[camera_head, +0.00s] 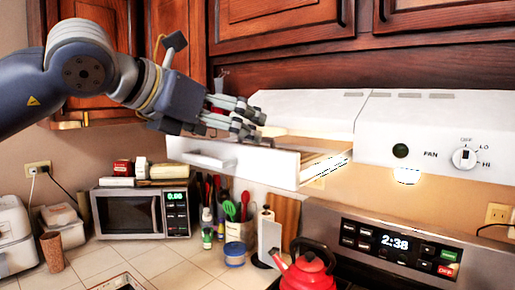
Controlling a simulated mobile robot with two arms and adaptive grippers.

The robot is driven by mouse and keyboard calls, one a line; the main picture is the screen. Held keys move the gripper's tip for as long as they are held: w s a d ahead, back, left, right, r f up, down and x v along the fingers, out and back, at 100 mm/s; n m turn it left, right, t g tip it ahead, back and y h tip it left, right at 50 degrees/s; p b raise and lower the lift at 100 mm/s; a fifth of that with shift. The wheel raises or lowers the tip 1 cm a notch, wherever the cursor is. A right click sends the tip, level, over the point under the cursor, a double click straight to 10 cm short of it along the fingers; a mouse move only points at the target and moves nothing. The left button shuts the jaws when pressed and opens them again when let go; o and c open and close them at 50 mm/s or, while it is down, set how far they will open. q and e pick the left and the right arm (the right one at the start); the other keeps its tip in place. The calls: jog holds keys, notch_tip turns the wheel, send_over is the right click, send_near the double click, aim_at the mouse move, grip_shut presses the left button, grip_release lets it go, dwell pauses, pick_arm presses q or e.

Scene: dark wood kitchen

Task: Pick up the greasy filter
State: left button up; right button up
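The white range hood (430,133) hangs under the cabinets. A white drawer-like section (235,165) sticks out from its left half. I cannot clearly make out a greasy filter; the inside of this section is mostly hidden by its front wall and my gripper. My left gripper (256,126) comes in from the upper left, with its fingers over the top edge of the section, pointing right. The fingers look apart, with nothing visible held between them. I cannot tell whether they touch the section. My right gripper is not in view.
Wooden cabinets (280,75) are close above and behind the arm. Below are a microwave (128,215), a utensil holder (240,233), a red kettle (308,272) and the stove panel (400,250). Some tiled counter (165,262) is free.

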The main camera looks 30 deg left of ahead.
pick_arm(q)
jog(key=shift+p+x, duration=0.4)
jog(key=shift+x, duration=0.8)
jog(key=p+x, duration=0.3)
jog(key=x, duration=0.1)
jog(key=shift+w+a+r, duration=0.1)
jog(key=shift+a+r, duration=0.1)
jog(key=shift+a, duration=0.1)
jog(key=shift+w+f, duration=0.15)
jog(key=shift+w, duration=0.1)
jog(key=shift+w+f, duration=0.1)
jog(key=shift+w, duration=0.05)
jog(key=shift+d, duration=0.1)
jog(key=c, duration=1.3)
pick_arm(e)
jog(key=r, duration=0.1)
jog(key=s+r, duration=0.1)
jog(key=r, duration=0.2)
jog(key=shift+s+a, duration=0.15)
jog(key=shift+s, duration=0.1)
